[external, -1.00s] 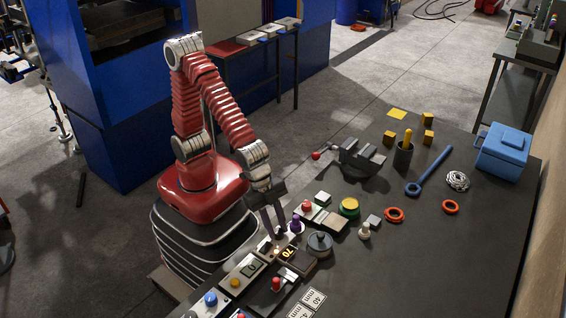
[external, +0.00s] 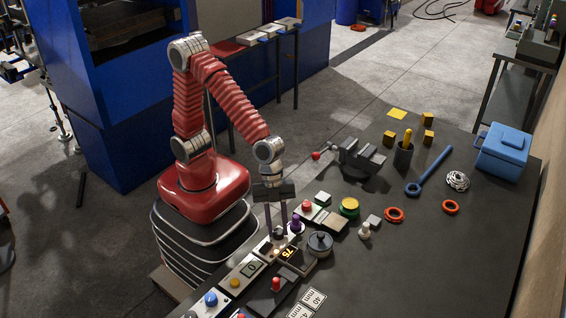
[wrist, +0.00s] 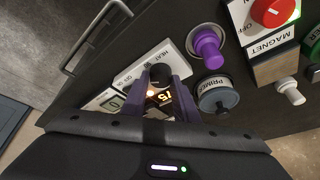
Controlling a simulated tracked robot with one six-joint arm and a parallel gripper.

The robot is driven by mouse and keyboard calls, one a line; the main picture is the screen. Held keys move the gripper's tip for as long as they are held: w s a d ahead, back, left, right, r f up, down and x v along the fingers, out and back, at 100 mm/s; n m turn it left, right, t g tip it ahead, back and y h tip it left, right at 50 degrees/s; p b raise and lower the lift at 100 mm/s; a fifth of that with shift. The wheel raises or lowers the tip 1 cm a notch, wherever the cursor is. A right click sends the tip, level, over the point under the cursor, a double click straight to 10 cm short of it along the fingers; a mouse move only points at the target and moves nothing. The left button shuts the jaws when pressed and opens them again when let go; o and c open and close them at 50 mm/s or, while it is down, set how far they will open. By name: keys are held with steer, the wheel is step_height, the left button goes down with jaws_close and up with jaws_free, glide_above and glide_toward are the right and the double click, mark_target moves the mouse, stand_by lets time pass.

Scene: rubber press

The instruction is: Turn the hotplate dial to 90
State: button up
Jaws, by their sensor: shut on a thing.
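The hotplate's display (external: 288,253) reads 75 in the external view. In the wrist view the lit display (wrist: 165,97) shows partly between the fingers. The dark round dial (wrist: 160,73) sits on a pale panel marked HEAT (wrist: 178,58). My gripper (external: 277,229) points down over this panel at the bench's near edge. In the wrist view my gripper (wrist: 160,80) has a purple finger on each side of the dial and is shut on it. The fingers hide the dial's sides, and I cannot read its pointer.
A purple knob (wrist: 208,45) stands close beside the fingers, with the grey PRIMER pot (wrist: 217,98) near it. The MAGNET box with a red button (wrist: 272,12) is farther right. A blue-button panel (external: 211,299) lies along the near edge. The bench's right front is clear.

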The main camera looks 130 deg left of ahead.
steer(key=shift+w+a+m+g+h, duration=0.1)
steer(key=shift+m+g+h, duration=0.4)
steer(key=shift+m, duration=1.2)
steer(key=shift+w+a+m+g+h, duration=0.1)
steer(key=shift+m+g+h, duration=0.35)
steer(key=shift+m, duration=1.25)
steer(key=shift+g, duration=0.25)
steer(key=o, duration=1.1)
steer(key=shift+c, duration=0.2)
steer(key=shift+r, duration=0.1)
steer(key=v, duration=1.3)
steer(key=shift+r, duration=0.25)
steer(key=shift+s+d, duration=0.1)
steer(key=shift+s, duration=0.05)
